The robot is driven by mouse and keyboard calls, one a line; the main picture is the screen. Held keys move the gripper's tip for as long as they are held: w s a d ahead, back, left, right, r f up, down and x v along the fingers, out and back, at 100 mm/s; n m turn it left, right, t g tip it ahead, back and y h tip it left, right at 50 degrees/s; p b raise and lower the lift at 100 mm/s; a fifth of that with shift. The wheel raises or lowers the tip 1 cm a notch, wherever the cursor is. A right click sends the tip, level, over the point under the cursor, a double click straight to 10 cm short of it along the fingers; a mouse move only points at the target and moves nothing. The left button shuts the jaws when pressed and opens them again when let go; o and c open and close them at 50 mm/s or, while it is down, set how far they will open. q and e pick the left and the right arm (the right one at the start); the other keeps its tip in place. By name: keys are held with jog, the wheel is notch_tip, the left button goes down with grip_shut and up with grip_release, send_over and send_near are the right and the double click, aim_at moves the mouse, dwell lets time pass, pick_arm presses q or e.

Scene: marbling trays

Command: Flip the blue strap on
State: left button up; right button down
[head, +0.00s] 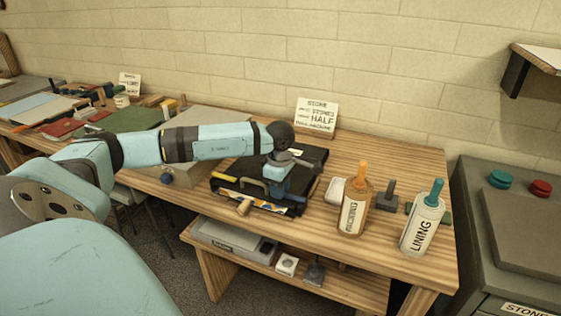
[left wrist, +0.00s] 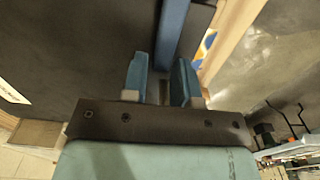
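A flat black case (head: 312,160) lies on the wooden workbench, with a tan handle and a yellow piece along its front edge. The blue strap (left wrist: 173,30) shows in the left wrist view as a narrow straight band over the dark surface, its near end running down to the gap between my fingers. My left gripper (head: 279,188) points down over the front part of the case. In the left wrist view its two blue fingers (left wrist: 161,80) stand apart; I cannot tell whether they touch the strap. My right gripper is out of view.
An orange-topped bottle (head: 354,212) and a white LINING bottle (head: 422,224) stand on the bench right of the case. A sign (head: 316,115) stands behind it. A grey cabinet (head: 480,235) is at the right.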

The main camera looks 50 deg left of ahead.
pick_arm(q)
jog(key=shift+o, duration=1.2)
notch_tip(320, 180, up, 14)
jog(key=shift+p, duration=0.3)
jog(key=shift+f, duration=0.15)
